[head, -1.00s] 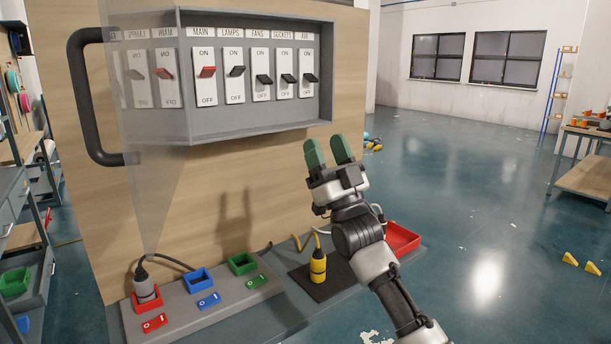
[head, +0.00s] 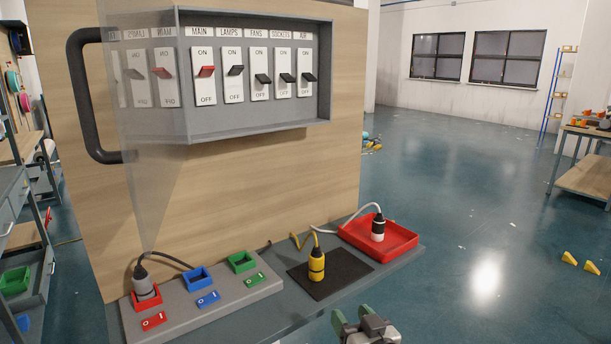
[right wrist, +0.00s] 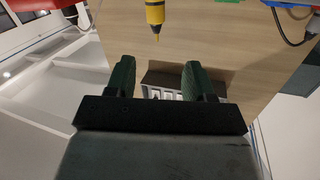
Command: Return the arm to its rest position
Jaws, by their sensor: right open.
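My right gripper (head: 358,326) is at the bottom edge of the head view, in front of the bench shelf and apart from everything. In the right wrist view its two green fingers (right wrist: 158,80) are spread with nothing between them. My left gripper is not in view. The breaker panel (head: 255,120) has a red MAIN switch (head: 206,71) and the LAMPS switch (head: 236,70) tilted up. The FANS (head: 263,79), SOCKETS (head: 287,78) and AIR (head: 306,77) switches sit lower. The clear cover (head: 150,90) stands swung open at the left.
A grey plug (head: 145,286) stands in the red socket; blue (head: 198,279) and green (head: 242,262) sockets are empty. A black-and-white plug (head: 378,228) stands in a red tray (head: 400,238). Open floor lies right.

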